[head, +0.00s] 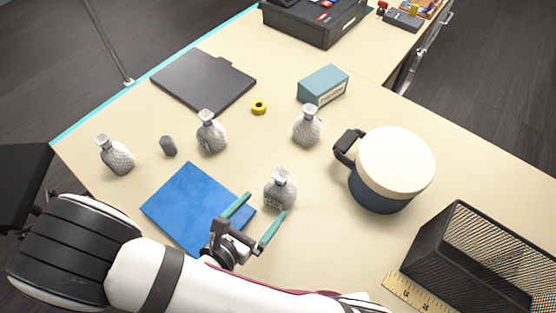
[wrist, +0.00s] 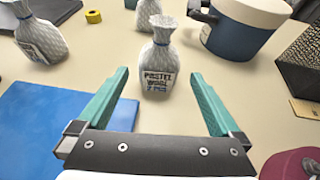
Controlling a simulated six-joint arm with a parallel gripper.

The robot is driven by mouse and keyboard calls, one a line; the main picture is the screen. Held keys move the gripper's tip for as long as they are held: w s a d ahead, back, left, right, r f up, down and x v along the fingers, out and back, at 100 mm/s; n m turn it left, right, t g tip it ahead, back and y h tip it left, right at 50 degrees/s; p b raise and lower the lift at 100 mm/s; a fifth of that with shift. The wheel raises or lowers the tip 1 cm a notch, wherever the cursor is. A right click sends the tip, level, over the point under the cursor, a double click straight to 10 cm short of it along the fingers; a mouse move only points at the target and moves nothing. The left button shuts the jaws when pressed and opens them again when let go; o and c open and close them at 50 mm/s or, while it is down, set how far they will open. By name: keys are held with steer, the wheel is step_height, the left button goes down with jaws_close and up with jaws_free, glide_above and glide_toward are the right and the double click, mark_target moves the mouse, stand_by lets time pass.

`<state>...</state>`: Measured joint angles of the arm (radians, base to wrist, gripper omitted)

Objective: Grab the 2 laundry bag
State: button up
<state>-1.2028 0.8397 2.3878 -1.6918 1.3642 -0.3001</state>
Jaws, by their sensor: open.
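Several small white-grey tied bags stand on the table. The nearest bag (head: 280,190) is upright in front of my gripper (head: 264,206). In the wrist view this bag (wrist: 158,65) carries a label that seems to read "PASTEL WOOL 2 PCS". My gripper's teal fingers are open and empty, pointing at the bag, which appears centred between them and just beyond their tips. Another bag (head: 307,126) stands behind it, one (head: 211,134) is farther left, and one (head: 117,156) is near the left edge. I cannot read labels on these others.
A blue cloth-like square (head: 185,205) lies left of my gripper. A lidded blue pot (head: 385,185) and a black mesh basket (head: 470,255) stand to the right. A teal box (head: 323,85), yellow tape roll (head: 259,107) and dark folder (head: 203,80) lie farther back.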

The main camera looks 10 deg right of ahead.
mark_target(276, 194)
steer(key=x, duration=0.7)
steer(key=shift+w+d+f, duration=0.1)
steer(key=shift+d, duration=0.1)
steer(key=x, duration=0.5)
steer(key=shift+w+f, duration=0.1)
steer(key=shift+f, duration=0.25)
steer(key=c, duration=1.2)
